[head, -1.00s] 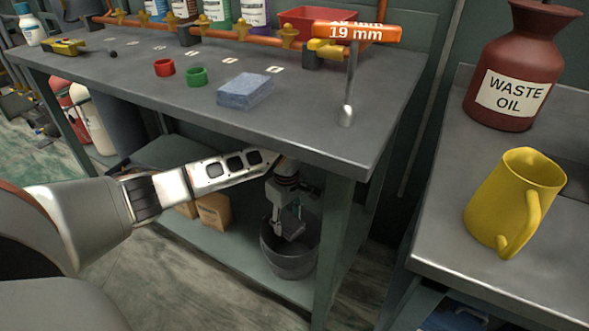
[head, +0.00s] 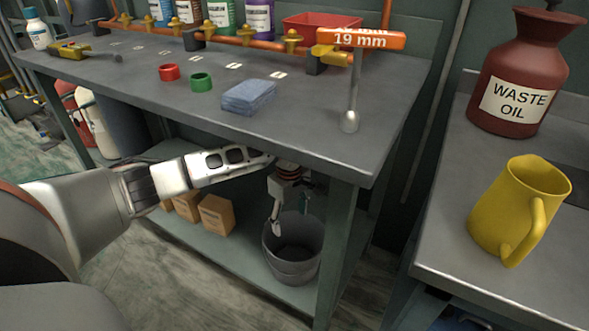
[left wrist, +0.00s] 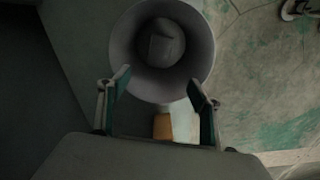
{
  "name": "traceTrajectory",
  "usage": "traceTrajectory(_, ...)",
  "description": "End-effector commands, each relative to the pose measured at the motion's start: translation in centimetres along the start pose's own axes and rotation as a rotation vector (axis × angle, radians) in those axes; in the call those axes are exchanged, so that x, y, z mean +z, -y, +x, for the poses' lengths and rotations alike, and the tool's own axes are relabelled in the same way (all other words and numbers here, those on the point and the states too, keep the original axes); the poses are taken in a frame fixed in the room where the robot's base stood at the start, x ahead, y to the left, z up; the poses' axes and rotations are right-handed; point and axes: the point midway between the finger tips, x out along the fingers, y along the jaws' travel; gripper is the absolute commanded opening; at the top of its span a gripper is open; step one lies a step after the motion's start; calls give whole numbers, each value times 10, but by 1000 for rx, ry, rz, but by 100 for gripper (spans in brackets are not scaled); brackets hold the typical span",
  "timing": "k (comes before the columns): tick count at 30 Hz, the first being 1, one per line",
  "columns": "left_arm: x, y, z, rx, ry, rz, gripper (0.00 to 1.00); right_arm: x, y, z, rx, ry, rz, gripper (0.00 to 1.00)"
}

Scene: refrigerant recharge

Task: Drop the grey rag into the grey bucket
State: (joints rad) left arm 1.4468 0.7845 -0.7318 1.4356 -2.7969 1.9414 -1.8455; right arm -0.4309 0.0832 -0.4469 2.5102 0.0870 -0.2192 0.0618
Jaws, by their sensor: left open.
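The grey bucket (head: 291,270) stands on the lower shelf under the workbench, near its right leg. My left gripper (head: 276,222) is open and empty above the bucket's left side, pointing down. In the left wrist view the open fingers (left wrist: 159,80) show at the near edge of the bucket (left wrist: 205,50). A small squarish grey patch, apparently the grey rag (left wrist: 164,46), lies at the bottom of the bucket, but it is dim. In the head view the bucket wall hides the rag. My right gripper is not in view.
Cardboard boxes (head: 216,215) stand left of the bucket on the shelf (head: 205,247). The workbench top (head: 300,128) is close above my arm. A yellow jug (head: 515,210) stands on the right counter.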

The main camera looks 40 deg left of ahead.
Motion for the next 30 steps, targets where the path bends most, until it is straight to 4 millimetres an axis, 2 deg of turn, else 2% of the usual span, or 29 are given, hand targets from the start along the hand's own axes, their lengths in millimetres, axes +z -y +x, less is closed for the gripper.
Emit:
traceTrajectory(3,-1,-1,-21,3,-3,1,64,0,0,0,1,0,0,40)
traceTrajectory(9,0,0,-39,1,-2,0,64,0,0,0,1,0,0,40)
traceTrajectory(26,0,0,-41,-1,2,-2,64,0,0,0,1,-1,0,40)
traceTrajectory(30,6,5,-40,-3,43,-42,64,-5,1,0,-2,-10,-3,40)
